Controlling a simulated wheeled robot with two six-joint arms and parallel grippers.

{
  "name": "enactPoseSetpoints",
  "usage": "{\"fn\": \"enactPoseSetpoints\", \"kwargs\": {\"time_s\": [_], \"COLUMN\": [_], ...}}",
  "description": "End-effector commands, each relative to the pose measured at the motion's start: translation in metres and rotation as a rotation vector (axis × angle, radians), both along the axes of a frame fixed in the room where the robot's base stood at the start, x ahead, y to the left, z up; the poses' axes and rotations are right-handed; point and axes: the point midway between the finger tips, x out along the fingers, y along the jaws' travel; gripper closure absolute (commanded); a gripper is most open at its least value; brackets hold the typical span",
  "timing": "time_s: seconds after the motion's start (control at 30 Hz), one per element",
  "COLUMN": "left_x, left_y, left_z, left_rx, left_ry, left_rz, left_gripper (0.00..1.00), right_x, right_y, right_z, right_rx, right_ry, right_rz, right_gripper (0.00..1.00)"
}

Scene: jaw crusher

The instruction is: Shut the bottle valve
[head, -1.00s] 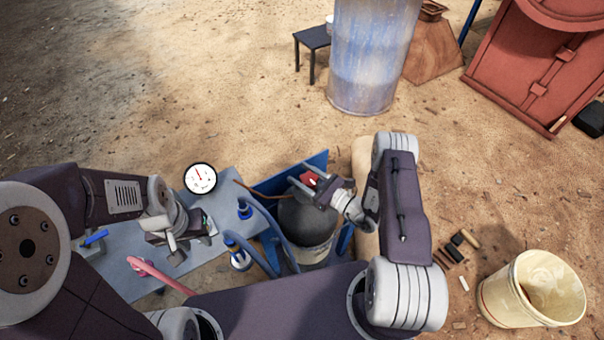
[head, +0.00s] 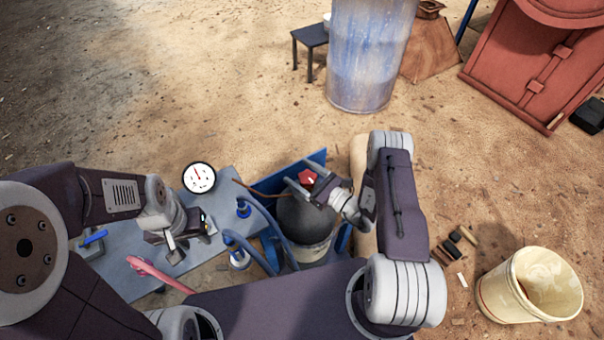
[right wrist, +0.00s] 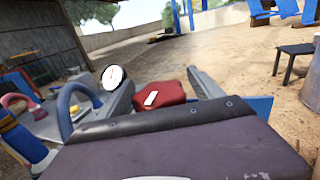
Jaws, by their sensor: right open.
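The dark gas bottle (head: 304,222) stands upright against a blue panel, partly hidden by my right arm. Its red valve handwheel (head: 307,178) is on top, and in the right wrist view the red handwheel (right wrist: 162,97) with a white mark shows between the two fingers. My right gripper (head: 297,184) is open around the handwheel, with a finger to each side and a gap to it. My left gripper (head: 178,247) is over the grey bench at the left; whether its fingers are apart is hard to make out.
A round pressure gauge (head: 199,178) stands by the grey bench (head: 135,277). Blue hoses (head: 271,228) curve close to the bottle's left side. A blue barrel (head: 368,60) stands behind, a cream bucket (head: 530,287) at right. Open sandy ground lies between.

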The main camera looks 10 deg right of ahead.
Motion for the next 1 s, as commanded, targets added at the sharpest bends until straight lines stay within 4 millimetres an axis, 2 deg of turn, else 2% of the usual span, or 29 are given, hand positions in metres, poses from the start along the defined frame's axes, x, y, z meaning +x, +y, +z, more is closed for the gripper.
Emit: {"fn": "enactPoseSetpoints", "kwargs": {"time_s": [0.17, 0.4, 0.53, 0.7, 1.0], "left_x": [0.0, 0.0, 0.0, 0.0, 0.0], "left_y": [0.0, 0.0, 0.0, 0.0, 0.0], "left_z": [0.001, 0.001, 0.001, 0.001, 0.001], "left_rx": [0.0, 0.0, 0.0, 0.0, 0.0], "left_ry": [0.0, 0.0, 0.0, 0.0, 0.0], "left_rz": [0.0, 0.0, 0.0, 0.0, 0.0], "left_gripper": [0.64, 0.64, 0.64, 0.64, 0.64], "right_x": [-0.013, -0.052, -0.065, -0.072, -0.072], "right_y": [-0.012, -0.041, -0.051, -0.055, -0.054], "right_z": [-0.001, 0.0, 0.0, 0.0, 0.0], "right_rx": [0.001, 0.002, 0.002, 0.0, 0.0], "right_ry": [0.003, 0.003, 0.001, 0.0, 0.0], "right_rz": [-0.006, -0.007, -0.005, -0.001, 0.0], "right_gripper": [0.25, 0.25, 0.25, 0.25, 0.25]}}
